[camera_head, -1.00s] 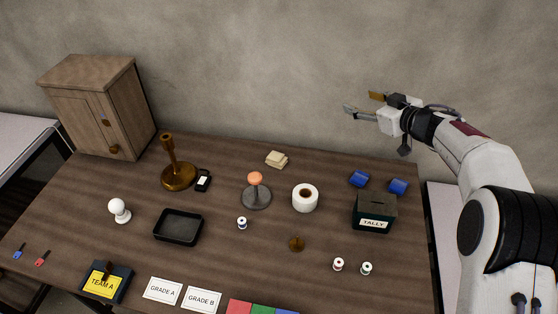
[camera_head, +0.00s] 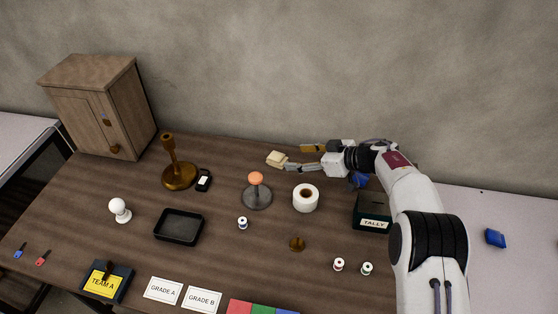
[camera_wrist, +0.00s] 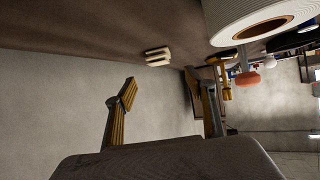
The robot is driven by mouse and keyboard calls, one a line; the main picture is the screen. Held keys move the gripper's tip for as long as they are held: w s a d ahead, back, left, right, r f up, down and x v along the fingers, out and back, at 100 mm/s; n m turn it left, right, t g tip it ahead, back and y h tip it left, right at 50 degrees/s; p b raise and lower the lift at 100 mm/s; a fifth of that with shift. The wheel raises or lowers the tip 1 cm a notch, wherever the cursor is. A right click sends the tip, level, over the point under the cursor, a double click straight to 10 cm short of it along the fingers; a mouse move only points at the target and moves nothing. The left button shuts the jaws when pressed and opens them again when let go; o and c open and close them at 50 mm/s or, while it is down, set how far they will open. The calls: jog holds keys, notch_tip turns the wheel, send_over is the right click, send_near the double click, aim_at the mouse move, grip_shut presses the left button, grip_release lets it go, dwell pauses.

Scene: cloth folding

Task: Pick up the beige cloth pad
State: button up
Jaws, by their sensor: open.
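The beige cloth pad (camera_head: 276,158) lies folded near the back edge of the brown table, behind the orange-topped stand. In the wrist view the pad (camera_wrist: 158,57) shows just beyond the fingertips, roughly between them. My gripper (camera_head: 296,157) reaches in from the right, with its fingers pointing left at the pad. In the wrist view the gripper (camera_wrist: 159,82) has its fingers spread apart with nothing between them. The left tips look very close to the pad in the head view; I cannot tell whether they touch it.
A white roll (camera_head: 305,198) and an orange-topped stand (camera_head: 257,195) stand in front of my gripper. The TALLY box (camera_head: 370,211) is partly hidden by my arm. One blue block (camera_head: 359,181) is mostly covered by my arm; another (camera_head: 496,238) lies on the pale surface at right.

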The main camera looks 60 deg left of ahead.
aim_at(280, 159)
jog(key=shift+x, duration=1.3)
jog(key=shift+s+a+f, duration=0.2)
jog(key=shift+a+f, duration=0.35)
jog(key=shift+a, duration=0.05)
jog(key=shift+s+a+f, duration=0.15)
jog(key=shift+a+f, duration=0.4)
jog(key=shift+s+a+f, duration=0.15)
jog(key=shift+a+f, duration=0.1)
jog(key=shift+a, duration=0.15)
jog(key=shift+s+a+f, duration=0.2)
jog(key=shift+s+a, duration=0.05)
jog(key=shift+a, duration=0.1)
jog(key=c, duration=0.9)
